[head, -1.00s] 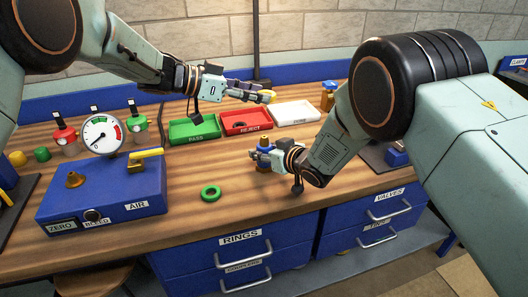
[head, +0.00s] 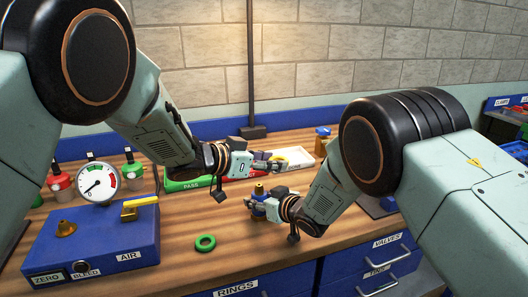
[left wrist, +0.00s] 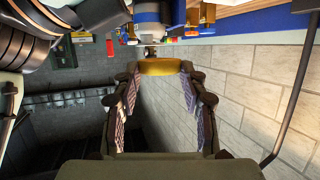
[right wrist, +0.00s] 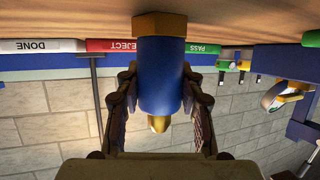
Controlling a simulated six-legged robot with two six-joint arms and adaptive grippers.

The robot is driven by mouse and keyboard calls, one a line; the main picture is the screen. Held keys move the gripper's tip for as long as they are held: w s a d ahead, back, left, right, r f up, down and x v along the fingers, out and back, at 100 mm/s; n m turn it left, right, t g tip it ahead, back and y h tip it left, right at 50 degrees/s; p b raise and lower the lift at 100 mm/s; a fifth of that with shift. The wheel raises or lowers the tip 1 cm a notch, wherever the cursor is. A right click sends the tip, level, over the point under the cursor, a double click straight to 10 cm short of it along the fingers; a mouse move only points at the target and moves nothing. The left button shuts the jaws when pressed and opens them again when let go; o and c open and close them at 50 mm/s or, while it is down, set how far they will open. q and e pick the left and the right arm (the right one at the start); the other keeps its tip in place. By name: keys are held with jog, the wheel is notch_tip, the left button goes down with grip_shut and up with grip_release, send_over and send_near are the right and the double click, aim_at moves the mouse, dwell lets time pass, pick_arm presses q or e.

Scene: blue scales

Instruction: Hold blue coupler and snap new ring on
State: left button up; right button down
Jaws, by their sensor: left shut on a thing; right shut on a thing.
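The blue coupler (head: 258,212) stands on the bench with its brass tip up, and it fills the middle of the right wrist view (right wrist: 160,75). My right gripper (head: 256,203) is shut around its blue body, one finger on each side. My left gripper (head: 274,165) is shut on a yellow ring-like piece (left wrist: 160,67), seen nearly edge-on in the left wrist view. In the head view it is a little above and behind the coupler, apart from it. A green ring (head: 205,243) lies loose on the bench to the left of the coupler.
A blue test box (head: 95,247) with a gauge (head: 98,184) and yellow lever stands at left. Behind my left gripper are the green PASS tray (head: 188,185) and a white tray (head: 298,155); the red one is mostly hidden. Bench around the green ring is clear.

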aim_at(256, 190)
pick_arm(q)
jog(key=a+f+n+t+y, duration=0.1)
jog(key=f, duration=0.1)
jog(key=a+f+n+t+y, duration=0.1)
jog(key=a+f, duration=0.1)
jog(key=shift+w+a+n, duration=0.1)
jog(key=shift+a+n, duration=0.15)
jog(key=shift+n, duration=0.15)
pick_arm(e)
jog(key=shift+a, duration=0.1)
pick_arm(q)
jog(key=shift+w+a+f+t+y, duration=0.15)
jog(key=shift+w+a+t+y, duration=0.1)
jog(key=shift+a+t+y, duration=0.25)
jog(key=shift+f, duration=2.15)
jog(key=shift+f, duration=0.4)
jog(key=o, duration=0.8)
jog(key=shift+r, duration=0.1)
